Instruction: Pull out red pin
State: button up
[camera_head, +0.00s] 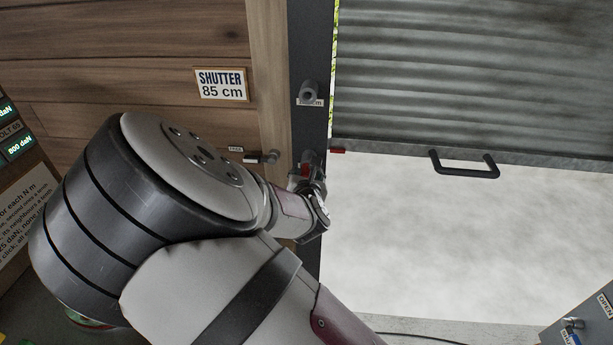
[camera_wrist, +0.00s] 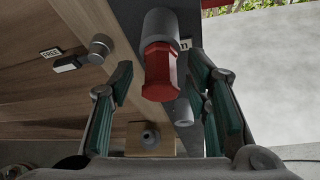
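The red pin (camera_wrist: 158,75) is a faceted red grip on a grey cylinder, seen in the upper middle of the wrist view. My gripper (camera_wrist: 160,88) is open, with one dark green finger pad on each side of the red pin. A gap shows on the left of the pin, and a narrower one on the right. In the head view, my gripper (camera_head: 311,195) is at the dark post, and a small bit of red (camera_head: 305,170) shows beside it. My wrist hides most of the pin there.
A partly raised grey shutter (camera_head: 470,80) with a black handle (camera_head: 465,164) hangs right of the dark post (camera_head: 311,45). A wooden wall (camera_head: 130,45) with a "SHUTTER 85 cm" sign (camera_head: 221,84) stands left. Grey knobs (camera_wrist: 101,48) and (camera_head: 308,90) stick out nearby. Space below the shutter is clear.

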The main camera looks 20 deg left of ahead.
grip_shut()
jog(key=shift+s+d+p, duration=0.15)
jog(key=shift+s+p, duration=0.4)
jog(key=shift+p, duration=0.1)
dwell(0.7)
jog(key=shift+c, duration=1.6)
grip_release()
grip_shut()
jog(key=shift+s, duration=0.15)
